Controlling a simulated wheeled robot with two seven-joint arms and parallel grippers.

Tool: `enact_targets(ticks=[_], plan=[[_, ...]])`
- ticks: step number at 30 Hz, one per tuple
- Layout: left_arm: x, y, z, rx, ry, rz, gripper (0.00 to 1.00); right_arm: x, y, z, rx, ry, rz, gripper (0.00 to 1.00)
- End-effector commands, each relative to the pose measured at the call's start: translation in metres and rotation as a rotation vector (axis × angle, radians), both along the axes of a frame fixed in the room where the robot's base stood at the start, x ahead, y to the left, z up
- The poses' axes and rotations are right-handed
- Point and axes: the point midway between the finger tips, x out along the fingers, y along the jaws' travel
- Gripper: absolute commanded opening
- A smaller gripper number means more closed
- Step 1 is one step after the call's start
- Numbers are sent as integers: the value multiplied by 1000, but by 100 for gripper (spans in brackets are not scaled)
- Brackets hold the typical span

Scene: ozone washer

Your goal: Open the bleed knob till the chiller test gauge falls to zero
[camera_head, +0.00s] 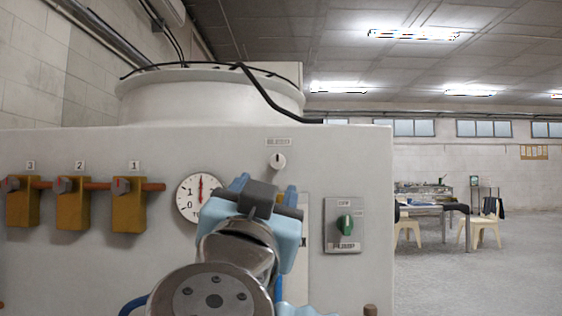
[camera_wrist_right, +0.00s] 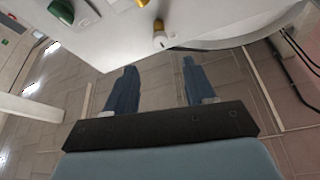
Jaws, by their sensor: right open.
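The bleed knob (camera_head: 277,160) is a small white knob with a dark mark, below the BLEED label on the pale panel. A white knob, apparently the same one, shows in the right wrist view (camera_wrist_right: 160,41), beyond the fingertips. The round white gauge (camera_head: 190,199) is left of and below it, partly hidden by my right gripper. Its red needle points about straight up, away from the 0 at lower left. My right gripper (camera_wrist_right: 159,66) is open, with its blue fingers wide apart and nothing between them. In the head view it is in front of the panel, below the knob. My left gripper is out of view.
A green PUMP switch (camera_head: 344,225) is at right on the panel. Yellow numbered valves (camera_head: 129,212) on a copper pipe are at left. A small brass-coloured piece (camera_wrist_right: 158,24) is close to the knob. Open floor and a table (camera_head: 428,210) lie beyond the panel's right edge.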

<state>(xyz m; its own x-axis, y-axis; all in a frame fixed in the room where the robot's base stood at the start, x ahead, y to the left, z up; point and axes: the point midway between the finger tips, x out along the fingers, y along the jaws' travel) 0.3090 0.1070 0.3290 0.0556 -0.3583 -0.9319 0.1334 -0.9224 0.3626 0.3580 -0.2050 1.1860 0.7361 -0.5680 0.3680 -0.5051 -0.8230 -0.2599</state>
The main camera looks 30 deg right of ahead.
Motion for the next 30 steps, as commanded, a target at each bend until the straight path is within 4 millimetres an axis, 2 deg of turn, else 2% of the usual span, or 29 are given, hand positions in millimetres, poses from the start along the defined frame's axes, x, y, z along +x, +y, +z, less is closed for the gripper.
enact_targets(ticks=[5, 12, 18, 24, 30], plan=[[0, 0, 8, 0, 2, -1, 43, 20, -17, 13, 2, 1, -4, 54], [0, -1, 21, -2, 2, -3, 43, 61, -48, 34, 1, 1, -4, 54], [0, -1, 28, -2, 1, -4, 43, 87, -67, 46, 1, 0, -2, 54], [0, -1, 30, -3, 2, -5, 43, 98, -75, 49, -1, 1, 1, 54], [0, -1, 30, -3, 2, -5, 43, 99, -76, 49, 0, 0, 1, 54]])
